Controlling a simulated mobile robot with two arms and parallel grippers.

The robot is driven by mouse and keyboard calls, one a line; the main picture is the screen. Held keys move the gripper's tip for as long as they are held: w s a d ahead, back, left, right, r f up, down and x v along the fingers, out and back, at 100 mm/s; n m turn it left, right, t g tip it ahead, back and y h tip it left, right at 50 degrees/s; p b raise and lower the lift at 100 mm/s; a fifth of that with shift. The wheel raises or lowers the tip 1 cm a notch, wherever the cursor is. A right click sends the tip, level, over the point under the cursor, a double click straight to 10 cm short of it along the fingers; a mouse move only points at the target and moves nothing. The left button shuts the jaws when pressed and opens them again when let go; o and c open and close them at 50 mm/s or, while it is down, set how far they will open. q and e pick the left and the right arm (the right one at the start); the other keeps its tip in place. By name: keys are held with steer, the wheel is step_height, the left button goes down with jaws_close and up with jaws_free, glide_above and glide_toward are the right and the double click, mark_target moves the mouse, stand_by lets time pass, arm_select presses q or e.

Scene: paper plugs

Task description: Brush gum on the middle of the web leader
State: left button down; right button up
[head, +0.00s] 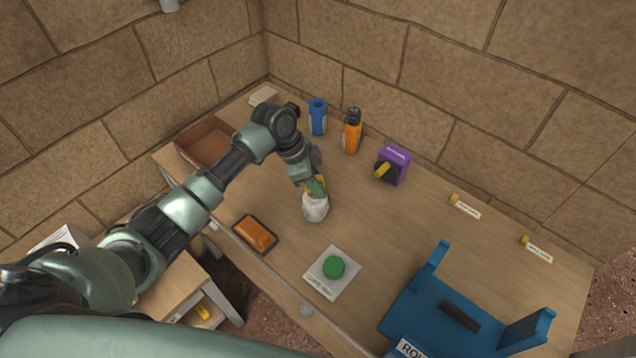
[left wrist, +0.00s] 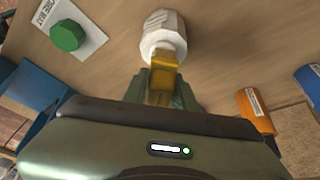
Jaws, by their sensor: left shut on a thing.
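My left gripper (head: 316,186) is shut on the yellow handle of what looks like the gum brush (left wrist: 163,68). The white pot (head: 315,207) is directly below the gripper, and it also shows in the left wrist view (left wrist: 163,32). The handle's lower end meets the pot; whether bristles are inside is hidden. I cannot make out the web leader. A blue stand (head: 433,290) with a label starting "ROL" is at the front right, with a dark bar on it. My right gripper is not in view.
A white labelled mat (head: 347,290) bears a green knob (head: 333,267). An orange block in a dark tray (head: 256,234) lies near the front edge. A blue cylinder (head: 318,117), orange bottle (head: 352,135) and purple device (head: 395,165) stand behind.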

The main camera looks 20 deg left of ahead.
mark_target(318, 177)
arm_select(q)
steer(key=shift+f+b, duration=0.3)
steer(key=shift+f, duration=0.25)
stand_by(0.4)
steer(key=shift+s+f, duration=0.1)
steer(key=shift+f, duration=0.05)
stand_by(1.5)
steer(key=shift+p, duration=0.3)
step_height(318, 177, up, 7)
steer(key=p, duration=0.7)
stand_by(0.5)
